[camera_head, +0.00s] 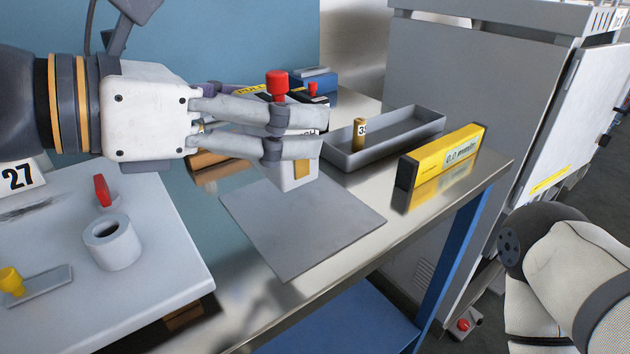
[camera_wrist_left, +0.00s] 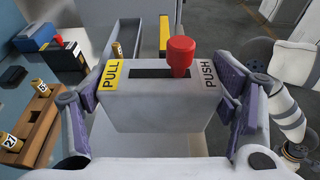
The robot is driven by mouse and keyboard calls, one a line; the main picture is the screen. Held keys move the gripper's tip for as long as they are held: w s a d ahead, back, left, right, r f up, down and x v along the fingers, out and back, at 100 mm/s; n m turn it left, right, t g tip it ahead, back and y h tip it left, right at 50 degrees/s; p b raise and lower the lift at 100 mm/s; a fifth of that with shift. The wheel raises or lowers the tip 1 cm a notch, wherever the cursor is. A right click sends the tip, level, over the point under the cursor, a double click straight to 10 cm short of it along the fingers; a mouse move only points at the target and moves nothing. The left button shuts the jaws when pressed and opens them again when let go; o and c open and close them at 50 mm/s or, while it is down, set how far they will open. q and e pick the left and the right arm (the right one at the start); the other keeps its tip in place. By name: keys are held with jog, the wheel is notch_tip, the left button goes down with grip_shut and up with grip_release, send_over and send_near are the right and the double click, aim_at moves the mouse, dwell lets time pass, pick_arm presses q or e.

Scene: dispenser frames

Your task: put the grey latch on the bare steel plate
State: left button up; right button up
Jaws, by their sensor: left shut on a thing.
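The grey latch (camera_head: 296,178) is a pale grey box with a red knob on top. In the left wrist view the latch (camera_wrist_left: 165,110) shows yellow PULL and white PUSH labels and a dark slot, with the knob near PUSH. My left gripper (camera_head: 300,146) is shut on it, with fingers on both sides. In the head view the latch is upright over the back part of the flat grey plate (camera_head: 300,235), which lies bare on the shiny bench. I cannot tell whether the latch touches the plate. My right gripper is out of view.
A grey tray (camera_head: 405,140) holding a numbered brass cylinder (camera_head: 359,133) stands behind the plate. A yellow box (camera_head: 440,158) stands near the bench's right edge. A white ring (camera_head: 112,242) sits on the pale board at left. A wooden holder (camera_wrist_left: 35,125) shows in the wrist view.

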pick_arm(q)
jog(key=w+d+f+b, duration=0.1)
jog(key=w+f, duration=0.1)
jog(key=w+d+f+b, duration=0.1)
jog(key=w+f, duration=0.2)
jog(key=w+d+f+b, duration=0.1)
jog(key=w+f, duration=0.1)
jog(key=shift+w+d+f, duration=0.35)
jog(key=shift+w+f, duration=0.05)
jog(key=f, duration=0.1)
jog(key=f+b, duration=0.1)
jog(key=f, duration=0.1)
jog(key=shift+w+d+f+b, duration=0.1)
jog(key=shift+w+d+b, duration=0.15)
jog(key=shift+w+b, duration=0.1)
jog(key=shift+f, duration=0.1)
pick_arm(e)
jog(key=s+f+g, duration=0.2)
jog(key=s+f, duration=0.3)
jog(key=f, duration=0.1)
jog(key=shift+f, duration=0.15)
pick_arm(q)
jog(key=shift+f, duration=0.2)
jog(key=o, duration=1.4)
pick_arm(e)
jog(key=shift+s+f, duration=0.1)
pick_arm(q)
jog(key=shift+o, duration=0.2)
